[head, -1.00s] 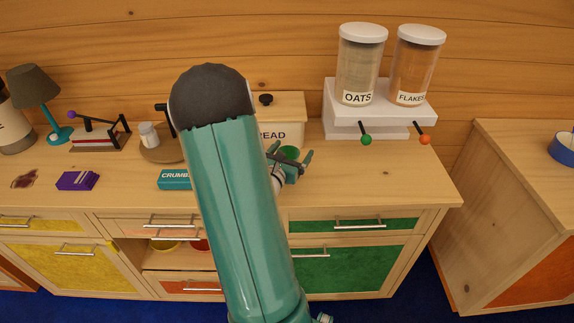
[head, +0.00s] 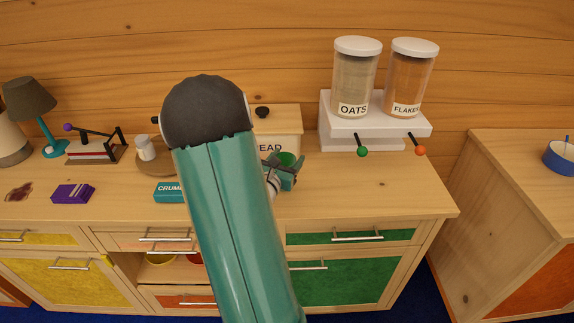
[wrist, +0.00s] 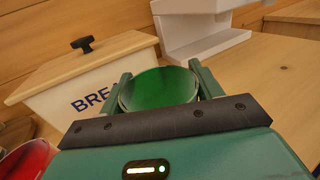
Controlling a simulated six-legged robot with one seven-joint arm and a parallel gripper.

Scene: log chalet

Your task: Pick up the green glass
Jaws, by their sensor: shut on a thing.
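The green glass (head: 287,159) is between the fingers of my gripper (head: 286,164), in front of the bread box at the back of the counter. In the wrist view the glass (wrist: 160,88) shows its round open rim, with one finger on each side. My gripper (wrist: 160,90) is shut on it. The palm hides the lower part of the glass, so I cannot tell whether its base touches the counter.
The cream bread box (head: 278,122) stands behind the glass. To the right is a white dispenser stand (head: 335,130) with oats and flakes jars. A red object (wrist: 28,160) is near the gripper's left. Counter right is clear.

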